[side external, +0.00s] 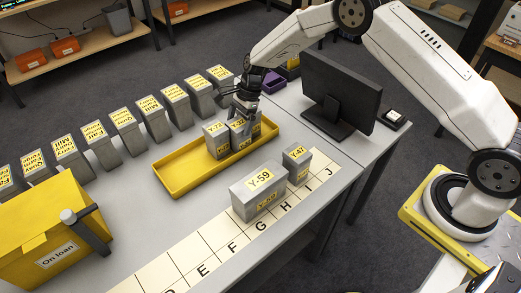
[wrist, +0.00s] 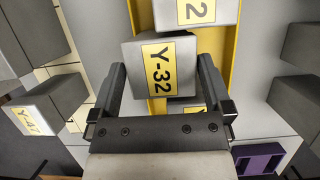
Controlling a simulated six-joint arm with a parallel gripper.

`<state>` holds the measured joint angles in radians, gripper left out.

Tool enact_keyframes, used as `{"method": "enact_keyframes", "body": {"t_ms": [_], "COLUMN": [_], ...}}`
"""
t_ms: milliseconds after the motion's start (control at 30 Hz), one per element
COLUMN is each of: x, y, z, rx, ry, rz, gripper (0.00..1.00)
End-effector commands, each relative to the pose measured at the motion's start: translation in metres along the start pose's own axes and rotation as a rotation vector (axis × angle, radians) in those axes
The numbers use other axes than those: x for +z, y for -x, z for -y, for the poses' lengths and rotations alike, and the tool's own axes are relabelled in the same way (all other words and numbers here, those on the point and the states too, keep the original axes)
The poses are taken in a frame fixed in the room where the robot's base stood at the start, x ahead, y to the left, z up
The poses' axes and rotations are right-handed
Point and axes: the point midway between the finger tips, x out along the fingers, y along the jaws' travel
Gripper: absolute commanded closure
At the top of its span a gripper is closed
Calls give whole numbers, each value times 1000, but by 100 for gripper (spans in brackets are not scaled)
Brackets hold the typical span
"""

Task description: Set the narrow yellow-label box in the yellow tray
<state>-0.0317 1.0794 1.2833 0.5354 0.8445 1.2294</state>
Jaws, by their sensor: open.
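The yellow tray (side external: 165,183) lies on the table and holds narrow grey boxes with yellow labels at its right end. One tray box (side external: 216,139) stands left of my gripper (side external: 245,106). Another, labelled Y-32 (wrist: 160,65), is under my gripper. In the wrist view, my gripper (wrist: 162,75) is open, with a finger on each side of the Y-32 box; contact cannot be told. A narrow box labelled Y-47 (side external: 297,164) stands outside the tray, beside a wider Y-59 box (side external: 259,190).
A row of grey yellow-label boxes (side external: 124,128) stands behind the tray. A lettered strip (side external: 222,240) runs along the front. A yellow "On loan" box (side external: 50,240) is at left, a monitor (side external: 340,90) at right. The tray's left part is empty.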

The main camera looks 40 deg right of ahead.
Motion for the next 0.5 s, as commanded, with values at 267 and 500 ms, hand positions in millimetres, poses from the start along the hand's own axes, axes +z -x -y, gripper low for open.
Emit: {"method": "enact_keyframes", "body": {"t_ms": [267, 500], "x": [1, 1], "y": [51, 81], "z": [2, 2], "rx": [-6, -4], "ry": [1, 1], "rz": [0, 1], "gripper": [0, 0]}}
